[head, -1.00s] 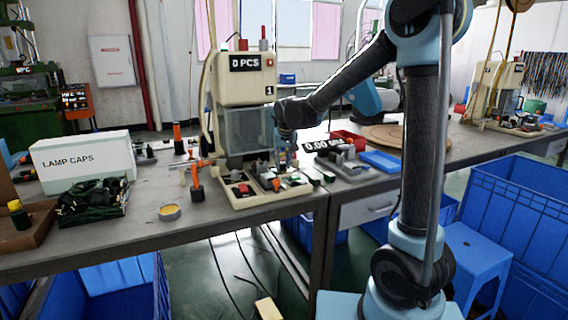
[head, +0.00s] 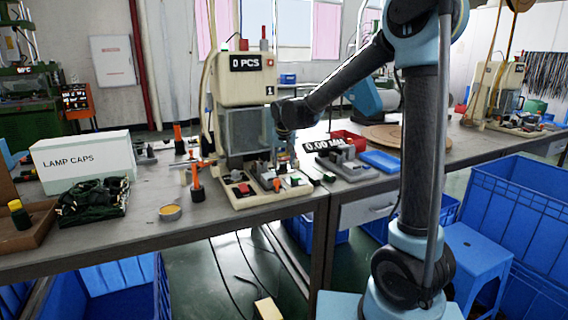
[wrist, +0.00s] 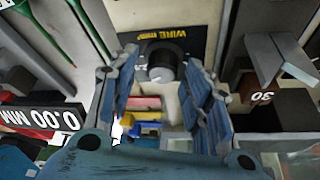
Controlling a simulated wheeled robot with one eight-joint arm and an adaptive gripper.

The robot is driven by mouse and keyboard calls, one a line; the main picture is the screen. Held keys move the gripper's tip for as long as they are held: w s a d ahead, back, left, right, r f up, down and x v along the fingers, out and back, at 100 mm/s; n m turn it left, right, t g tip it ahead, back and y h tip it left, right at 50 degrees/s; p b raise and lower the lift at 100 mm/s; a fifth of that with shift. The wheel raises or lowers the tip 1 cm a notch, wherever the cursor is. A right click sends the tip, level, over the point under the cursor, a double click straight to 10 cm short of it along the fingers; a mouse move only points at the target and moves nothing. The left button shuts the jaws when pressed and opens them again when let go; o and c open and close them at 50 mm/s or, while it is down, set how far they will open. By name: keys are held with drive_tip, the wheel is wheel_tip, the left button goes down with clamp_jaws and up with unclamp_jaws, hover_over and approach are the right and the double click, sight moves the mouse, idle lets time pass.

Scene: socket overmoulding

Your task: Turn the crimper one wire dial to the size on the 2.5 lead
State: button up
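The crimper (head: 247,92) is the cream machine on the bench, with "0 PCS" and "1" plates. In the wrist view its wire dial (wrist: 163,62) is a dark round knob with a grey face, under a black plate (wrist: 172,42) reading "WIRE mm²". My gripper (wrist: 162,78) is open, its two blue fingers apart on the left and right of the dial. I cannot tell whether they touch it. The dial's setting is not readable. In the head view my gripper (head: 287,138) is at the crimper's right side, mostly hidden by my wrist. I cannot pick out the 2.5 lead.
A "0.00 MM" gauge (head: 324,145) stands right of the crimper; its display also shows in the wrist view (wrist: 40,118). Red, yellow and blue pieces (wrist: 143,116) show between the fingers.

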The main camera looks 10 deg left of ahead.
drive_tip(key=shift+s+r, duration=0.1)
drive_tip(key=v, duration=1.1)
drive_tip(key=shift+r, duration=0.3)
